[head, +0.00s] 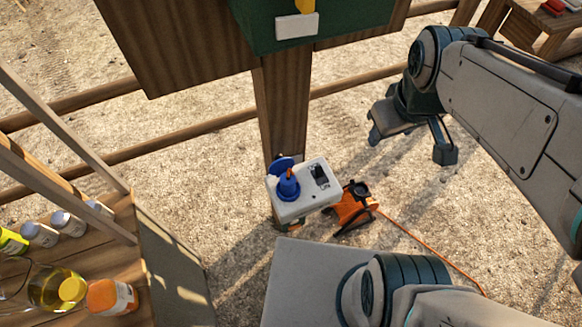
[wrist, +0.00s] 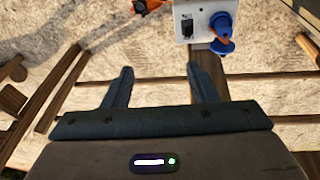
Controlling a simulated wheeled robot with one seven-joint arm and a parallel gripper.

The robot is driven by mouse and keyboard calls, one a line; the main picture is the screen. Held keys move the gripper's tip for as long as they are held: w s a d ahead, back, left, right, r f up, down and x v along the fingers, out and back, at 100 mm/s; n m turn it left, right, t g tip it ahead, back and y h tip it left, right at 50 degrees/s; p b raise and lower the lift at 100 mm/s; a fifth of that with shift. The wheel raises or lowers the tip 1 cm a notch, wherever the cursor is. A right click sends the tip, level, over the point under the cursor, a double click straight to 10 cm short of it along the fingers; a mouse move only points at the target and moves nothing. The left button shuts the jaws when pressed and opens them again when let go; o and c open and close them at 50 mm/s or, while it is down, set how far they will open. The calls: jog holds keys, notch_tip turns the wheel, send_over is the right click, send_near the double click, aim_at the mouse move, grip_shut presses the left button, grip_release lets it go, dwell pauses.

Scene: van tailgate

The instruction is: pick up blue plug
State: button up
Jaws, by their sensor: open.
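The blue plug (head: 288,184) sits at a white socket box (head: 317,193) on a wooden post, with a blue flap raised behind it and an orange piece at its top. In the wrist view the blue plug (wrist: 222,46) shows at the upper right, at the right part of the white box (wrist: 187,27). My gripper (head: 408,140) is open and empty, above and to the right of the box in the head view. In the wrist view my gripper's two fingers (wrist: 161,80) are spread wide, pointing toward bare ground, with the plug beyond and to the right.
An orange reel (head: 352,205) with an orange cable lies on the sand beside the post. Wooden rails (head: 200,122) run across behind it. A shelf at the lower left holds several bottles and jars (head: 108,297). A green box (head: 350,22) hangs above the socket.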

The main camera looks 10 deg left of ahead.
jog(key=w+a+f+n+g+b, duration=0.2)
jog(key=w+a+f+n+b, duration=0.2)
jog(key=a+f+n, duration=0.7)
jog(key=n+g+b, duration=0.1)
jog(key=n+b, duration=0.2)
jog(key=n, duration=0.9)
send_over(288, 176)
notch_tip(288, 176, down, 8)
notch_tip(288, 176, down, 8)
jog(key=shift+s+d+f, duration=0.1)
jog(key=shift+d+f, duration=0.05)
jog(key=shift+f, duration=2.7)
jog(key=c, duration=0.9)
jog(key=shift+r, duration=0.1)
